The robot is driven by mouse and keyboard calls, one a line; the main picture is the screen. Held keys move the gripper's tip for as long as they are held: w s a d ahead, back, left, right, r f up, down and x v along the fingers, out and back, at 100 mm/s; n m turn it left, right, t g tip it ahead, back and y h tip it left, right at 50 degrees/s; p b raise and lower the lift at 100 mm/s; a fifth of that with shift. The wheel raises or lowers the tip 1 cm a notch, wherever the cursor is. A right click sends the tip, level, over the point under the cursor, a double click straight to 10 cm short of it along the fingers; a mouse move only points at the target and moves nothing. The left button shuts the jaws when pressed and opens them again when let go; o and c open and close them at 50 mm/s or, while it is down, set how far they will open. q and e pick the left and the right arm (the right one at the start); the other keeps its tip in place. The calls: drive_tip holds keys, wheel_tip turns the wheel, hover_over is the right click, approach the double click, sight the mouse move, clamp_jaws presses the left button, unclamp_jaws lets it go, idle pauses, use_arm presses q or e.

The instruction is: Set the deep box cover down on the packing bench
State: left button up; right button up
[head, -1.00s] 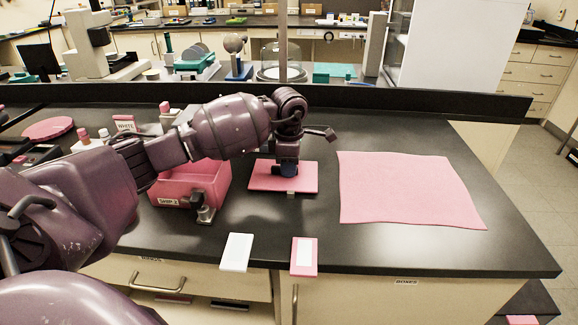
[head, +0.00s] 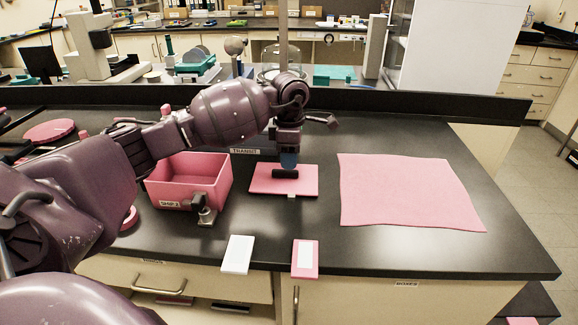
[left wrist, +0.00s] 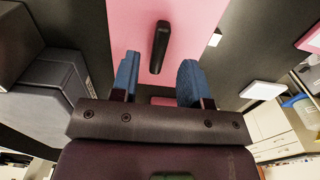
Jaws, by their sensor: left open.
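The deep box cover (head: 262,185) is a flat pink lid with a black bar handle (head: 285,174). It lies flat on the black packing bench (head: 310,232), between the open pink box and the pink mat. My left gripper (head: 289,161) is just above the handle, with blue fingertips. The left wrist view shows its fingers (left wrist: 158,82) spread apart and empty, with the handle (left wrist: 159,47) on the pink cover (left wrist: 190,28) ahead of them. My right gripper is in neither view.
The open pink box (head: 190,178), labelled SHIP 2, stands left of the cover with a dark clamp-like fixture (head: 204,210) before it. A pink mat (head: 405,190) lies to the right. White (head: 237,254) and pink (head: 305,258) cards lie at the front edge.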

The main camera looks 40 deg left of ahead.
sight(289, 171)
use_arm(q)
wheel_tip(289, 171, up, 8)
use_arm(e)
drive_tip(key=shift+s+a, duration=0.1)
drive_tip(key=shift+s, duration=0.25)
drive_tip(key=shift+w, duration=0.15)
